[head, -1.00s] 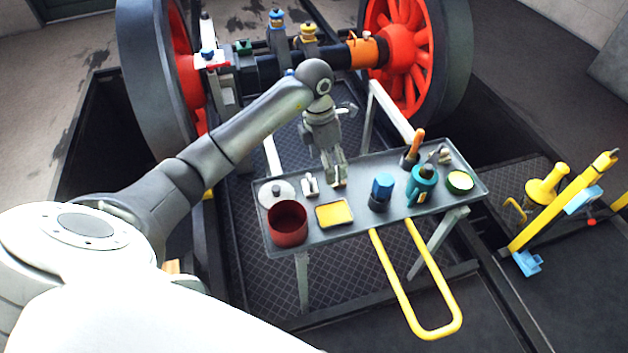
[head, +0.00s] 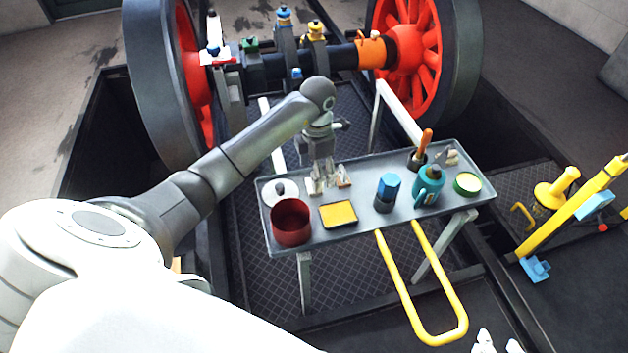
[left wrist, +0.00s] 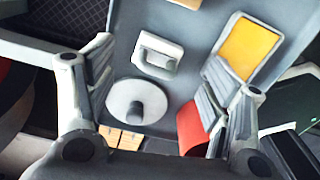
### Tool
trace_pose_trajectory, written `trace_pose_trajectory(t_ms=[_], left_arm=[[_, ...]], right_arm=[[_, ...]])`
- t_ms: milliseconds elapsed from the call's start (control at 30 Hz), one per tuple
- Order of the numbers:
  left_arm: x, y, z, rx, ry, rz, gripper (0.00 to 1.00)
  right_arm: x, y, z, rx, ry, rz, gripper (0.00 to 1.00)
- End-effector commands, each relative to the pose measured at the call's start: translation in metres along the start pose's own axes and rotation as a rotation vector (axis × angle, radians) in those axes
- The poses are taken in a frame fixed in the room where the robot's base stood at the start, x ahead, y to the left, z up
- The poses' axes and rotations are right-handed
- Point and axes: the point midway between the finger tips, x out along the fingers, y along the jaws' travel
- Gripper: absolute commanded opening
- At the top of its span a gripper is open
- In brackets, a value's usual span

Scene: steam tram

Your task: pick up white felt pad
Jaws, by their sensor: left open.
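A white blocky piece with a raised handle-like edge and a small tan part, which looks like the white felt pad (left wrist: 157,50), lies on the grey tray (left wrist: 200,30) in the left wrist view. In the head view my gripper mostly hides it. My left gripper (head: 328,186) is open and empty, pointing down just above the tray. Its two fingers (left wrist: 160,95) are spread in the wrist view, with the white piece ahead between them. Pale tips that look like my right gripper (head: 497,343) show at the bottom edge of the head view.
A grey lid with a knob (head: 280,190), a dark red pot (head: 291,224) and a yellow pad in a black tin (head: 338,214) are close to my gripper. A blue-capped bottle (head: 387,191), teal can (head: 428,187) and green-rimmed tin (head: 467,184) stand further right.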

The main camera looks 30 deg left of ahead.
Motion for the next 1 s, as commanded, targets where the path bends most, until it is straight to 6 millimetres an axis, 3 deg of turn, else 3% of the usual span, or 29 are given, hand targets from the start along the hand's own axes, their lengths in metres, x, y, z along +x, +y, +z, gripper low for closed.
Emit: trace_pose_trajectory(t_ms=[333, 700, 1000], left_arm=[[0.034, 0.001, -0.003, 0.0, -0.001, -0.002, 0.74], [0.039, 0.001, -0.003, 0.002, 0.0, 0.0, 0.74], [0.039, 0.001, -0.003, 0.001, -0.001, 0.0, 0.38]], right_arm=[[0.005, -0.007, -0.053, -0.004, 0.259, -0.014, 0.37], [0.003, -0.008, -0.064, -0.004, 0.308, -0.017, 0.37], [0.0, -0.008, -0.066, -0.005, 0.308, -0.017, 0.37]])
